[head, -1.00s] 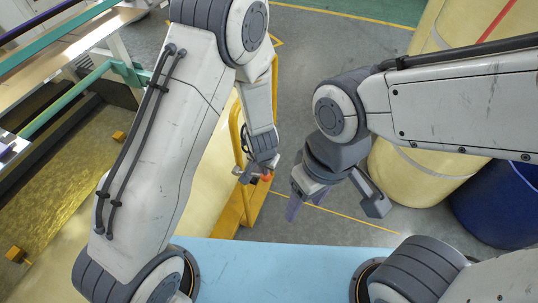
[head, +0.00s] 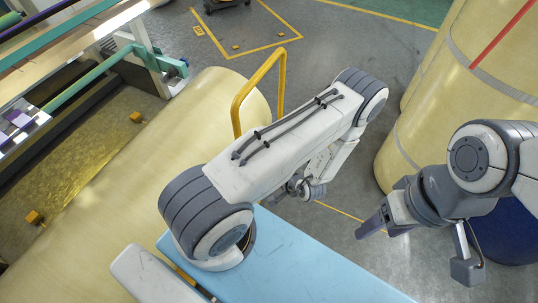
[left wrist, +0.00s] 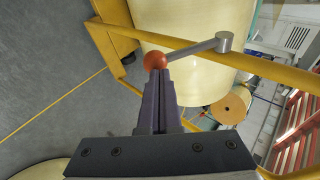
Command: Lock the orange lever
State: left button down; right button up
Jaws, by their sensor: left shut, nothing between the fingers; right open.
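The orange lever shows in the left wrist view as an orange ball knob (left wrist: 155,60) on a grey metal arm that runs right to a silver cylinder (left wrist: 223,42) by a yellow rail. My left gripper (left wrist: 157,75) is shut and empty. Its fingertips overlap the near edge of the knob in that view; I cannot tell whether they touch it. In the head view the lever is hidden, and my left arm covers most of that area. My right gripper (head: 382,228) is open and empty at the right, over the floor, away from the lever.
A yellow tubular frame (head: 260,78) stands by a large cream roll (head: 130,185). More big rolls (head: 410,140) and a dark blue drum (head: 508,225) stand at the right. A machine with teal bars (head: 85,85) is at the left. Open grey floor lies at the back.

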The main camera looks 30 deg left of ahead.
pick_arm(q)
jog(key=shift+f, duration=0.45)
pick_arm(e)
jog(key=shift+f, duration=0.3)
pick_arm(q)
jog(key=shift+f, duration=0.15)
